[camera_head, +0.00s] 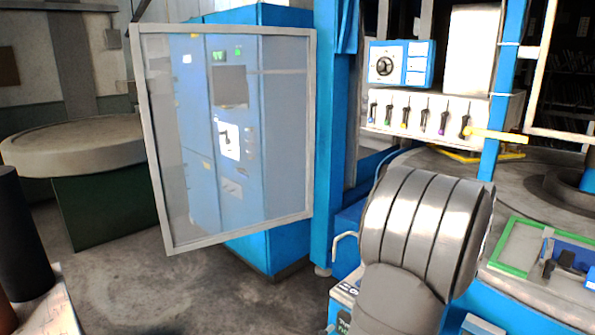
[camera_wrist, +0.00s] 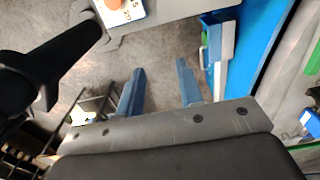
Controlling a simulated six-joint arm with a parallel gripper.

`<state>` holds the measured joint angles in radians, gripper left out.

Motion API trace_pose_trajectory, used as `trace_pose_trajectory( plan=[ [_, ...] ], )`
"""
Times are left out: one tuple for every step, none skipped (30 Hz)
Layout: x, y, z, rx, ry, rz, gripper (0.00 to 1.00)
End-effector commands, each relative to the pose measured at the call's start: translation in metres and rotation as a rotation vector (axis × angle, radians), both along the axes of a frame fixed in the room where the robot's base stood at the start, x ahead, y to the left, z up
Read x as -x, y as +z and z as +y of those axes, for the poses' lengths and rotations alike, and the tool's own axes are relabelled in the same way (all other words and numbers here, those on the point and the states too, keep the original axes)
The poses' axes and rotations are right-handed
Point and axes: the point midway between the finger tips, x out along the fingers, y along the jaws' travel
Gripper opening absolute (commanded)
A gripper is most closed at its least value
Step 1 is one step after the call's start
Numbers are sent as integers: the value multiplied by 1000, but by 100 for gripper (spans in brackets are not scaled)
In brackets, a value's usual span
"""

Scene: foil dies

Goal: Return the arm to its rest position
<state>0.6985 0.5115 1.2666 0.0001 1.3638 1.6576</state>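My gripper (camera_wrist: 160,80) shows in the wrist view as two blue-grey fingers, spread apart with only grey floor visible between them. It is open and empty. In the head view my silver arm link stands at the lower right, and the gripper itself is not visible there.
A framed clear panel (camera_head: 160,140) stands before a blue cabinet (camera_head: 285,130). A round table (camera_head: 75,140) is at left. A machine with coloured levers (camera_head: 440,115) and a green-edged panel (camera_head: 515,240) are at right. The wrist view shows a black object (camera_wrist: 40,70) at left.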

Motion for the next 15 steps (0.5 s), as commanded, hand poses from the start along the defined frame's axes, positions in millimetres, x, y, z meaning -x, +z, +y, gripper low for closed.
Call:
trace_pose_trajectory(
  plan=[
    [6, -1, -10, 0, -4, 0, 34],
    [9, -2, -15, 0, -5, 0, 34],
    [13, -3, -22, 0, -4, 0, 34],
    [16, -3, -27, 0, -4, 0, 34],
    [19, -4, -32, -1, -5, 1, 34],
    [13, -9, -28, -2, 3, 2, 34],
    [6, -12, -25, -1, 4, 1, 34],
    [1, -15, -22, -1, 5, 1, 34],
    [-5, -20, -19, -1, 5, 1, 34],
    [-10, -23, -16, -1, 5, 1, 34],
    [-14, -26, -14, -1, 5, 1, 34],
    [-20, -30, -11, -1, 4, 1, 34],
    [-25, -33, -9, -1, 4, 1, 34],
    [-30, -36, -6, -1, 4, 1, 34],
    [-36, -40, -3, -1, 4, 1, 34]
  ],
)
